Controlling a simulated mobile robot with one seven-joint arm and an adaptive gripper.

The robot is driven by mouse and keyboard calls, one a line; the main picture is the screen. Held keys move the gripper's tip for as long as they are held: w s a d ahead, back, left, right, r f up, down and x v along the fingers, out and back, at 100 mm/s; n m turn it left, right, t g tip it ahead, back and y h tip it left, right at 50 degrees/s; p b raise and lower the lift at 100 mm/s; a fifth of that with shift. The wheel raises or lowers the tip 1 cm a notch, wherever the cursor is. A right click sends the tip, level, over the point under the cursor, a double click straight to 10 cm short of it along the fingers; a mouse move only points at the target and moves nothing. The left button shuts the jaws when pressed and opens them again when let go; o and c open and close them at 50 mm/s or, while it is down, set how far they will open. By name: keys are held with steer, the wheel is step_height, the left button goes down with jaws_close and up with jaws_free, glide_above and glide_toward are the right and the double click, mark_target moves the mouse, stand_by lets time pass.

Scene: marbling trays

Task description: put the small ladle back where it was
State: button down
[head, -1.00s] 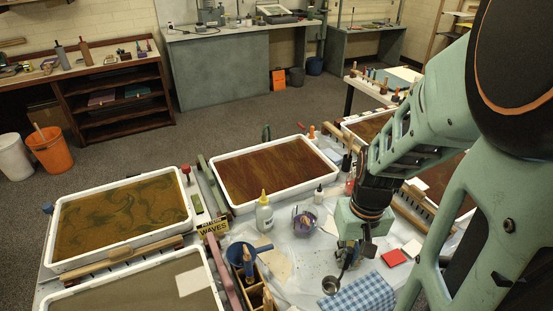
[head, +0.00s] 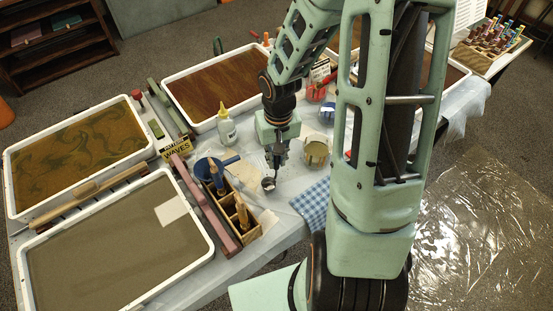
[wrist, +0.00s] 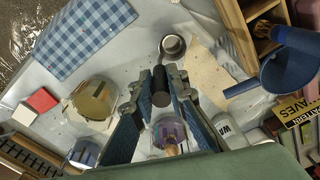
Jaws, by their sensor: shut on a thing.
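The small ladle has a round metal bowl (head: 268,183) and a dark handle. My gripper (head: 277,160) is shut on its handle, and the bowl hangs below the fingers over the covered table. In the wrist view the ladle's bowl (wrist: 173,46) shows beyond the fingertips and the black handle (wrist: 160,86) lies between the fingers of my gripper (wrist: 158,88).
A wooden caddy (head: 245,236) with brushes and a blue pot (head: 207,169) stand left of the ladle. A blue checked cloth (head: 312,205) lies to its right. A tan-filled cup (head: 316,153), a white bottle (head: 226,132) and a purple cup (wrist: 168,135) stand close by.

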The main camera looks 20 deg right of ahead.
steer(key=shift+f, duration=0.25)
steer(key=shift+f, duration=0.2)
steer(key=c, duration=1.9)
jaws_free()
steer(key=shift+r, duration=0.1)
steer(key=r, duration=0.4)
steer(key=r+p, duration=0.1)
steer(key=r, duration=0.7)
steer(key=shift+s+r, duration=0.1)
steer(key=shift+s, duration=0.2)
steer(key=shift+w, duration=0.1)
